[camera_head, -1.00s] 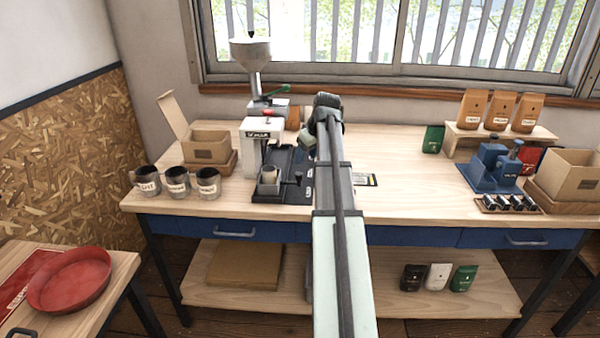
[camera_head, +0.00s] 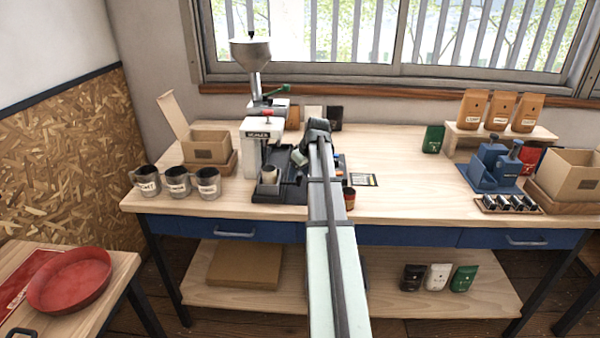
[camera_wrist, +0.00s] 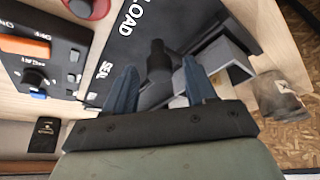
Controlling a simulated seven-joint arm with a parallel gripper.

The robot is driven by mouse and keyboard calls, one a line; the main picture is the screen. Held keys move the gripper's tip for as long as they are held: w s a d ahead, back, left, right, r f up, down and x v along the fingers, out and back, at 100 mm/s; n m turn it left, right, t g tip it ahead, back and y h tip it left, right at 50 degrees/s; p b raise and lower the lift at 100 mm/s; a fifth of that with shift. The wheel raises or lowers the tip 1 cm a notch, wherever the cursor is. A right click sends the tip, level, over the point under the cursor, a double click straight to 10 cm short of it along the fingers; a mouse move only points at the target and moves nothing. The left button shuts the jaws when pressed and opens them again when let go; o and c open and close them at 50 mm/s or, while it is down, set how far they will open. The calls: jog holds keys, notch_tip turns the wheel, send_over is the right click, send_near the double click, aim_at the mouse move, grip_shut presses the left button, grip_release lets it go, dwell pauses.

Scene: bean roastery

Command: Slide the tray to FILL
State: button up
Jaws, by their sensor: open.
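In the wrist view, a black upright knob (camera_wrist: 158,62) stands between the two blue fingers of my gripper (camera_wrist: 160,68). The fingers are open, one on each side of it, and I see no clear contact. Beside the knob is a grey angled bracket (camera_wrist: 222,58), seemingly part of the tray. The black base (camera_wrist: 112,50) carries the words LOAD and SEAL; I cannot read FILL. My arm hides part of the base.
Several grey mugs (camera_head: 177,181) stand left of the base.

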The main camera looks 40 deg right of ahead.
jog(key=shift+c, duration=0.3)
grip_shut()
dwell(0.3)
jog(key=w+d, duration=1.8)
jog(key=shift+w+d, duration=0.3)
jog(key=shift+d, duration=0.1)
jog(key=shift+c, duration=1.1)
grip_release()
jog(key=shift+w, duration=0.1)
jog(key=shift+o, duration=1.4)
